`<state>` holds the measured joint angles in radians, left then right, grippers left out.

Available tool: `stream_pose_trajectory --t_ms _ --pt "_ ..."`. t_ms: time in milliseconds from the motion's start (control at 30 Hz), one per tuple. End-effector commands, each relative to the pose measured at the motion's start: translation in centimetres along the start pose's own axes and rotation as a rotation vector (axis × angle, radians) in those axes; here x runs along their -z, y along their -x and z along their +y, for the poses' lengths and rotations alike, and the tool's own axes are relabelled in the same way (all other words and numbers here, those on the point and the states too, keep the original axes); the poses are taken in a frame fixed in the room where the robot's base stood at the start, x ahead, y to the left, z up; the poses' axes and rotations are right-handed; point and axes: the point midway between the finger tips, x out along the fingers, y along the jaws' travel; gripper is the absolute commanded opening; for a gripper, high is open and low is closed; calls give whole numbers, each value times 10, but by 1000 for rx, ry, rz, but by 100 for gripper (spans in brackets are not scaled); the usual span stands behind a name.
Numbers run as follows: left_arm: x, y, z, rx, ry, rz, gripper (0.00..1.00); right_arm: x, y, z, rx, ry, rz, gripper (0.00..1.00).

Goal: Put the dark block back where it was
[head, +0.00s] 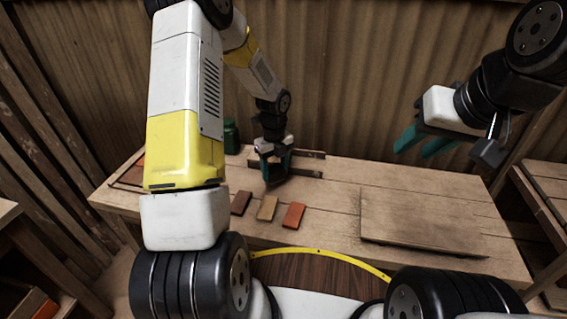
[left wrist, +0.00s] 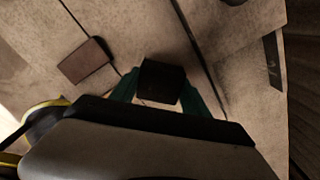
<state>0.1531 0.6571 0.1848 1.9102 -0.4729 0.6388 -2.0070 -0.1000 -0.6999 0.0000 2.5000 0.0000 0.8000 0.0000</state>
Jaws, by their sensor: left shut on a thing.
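My left gripper (head: 276,168) is over the back-middle of the wooden table, near two low wooden rails. It is shut on a dark block (left wrist: 162,80), which shows between the green fingers in the left wrist view. How far the block is above the tabletop I cannot tell. My right gripper (head: 418,146) hangs in the air above the right side of the table, its teal fingers apart and empty.
A dark brown tile (head: 241,203), a tan tile (head: 267,208) and an orange tile (head: 294,215) lie in a row in front of my left gripper. A flat wooden board (head: 420,225) lies at right. A green jar (head: 231,136) stands at the back left.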

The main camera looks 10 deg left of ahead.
Motion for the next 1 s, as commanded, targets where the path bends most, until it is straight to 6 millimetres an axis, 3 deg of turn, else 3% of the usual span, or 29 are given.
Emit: stream_pose_trajectory --t_ms 300,633,667,767,1000 --pt "0 -35 0 -1 0 1 22 0 0 0 0 0 0 36" --pt "0 -37 0 0 1 1 22 0 0 0 0 0 0 36" --pt "0 -38 0 0 1 0 56 0 0 0 0 0 0 36" --pt "0 -37 0 0 1 0 76 0 0 0 0 0 0 36" --pt "0 -37 0 0 1 0 76 0 0 0 0 0 0 36"
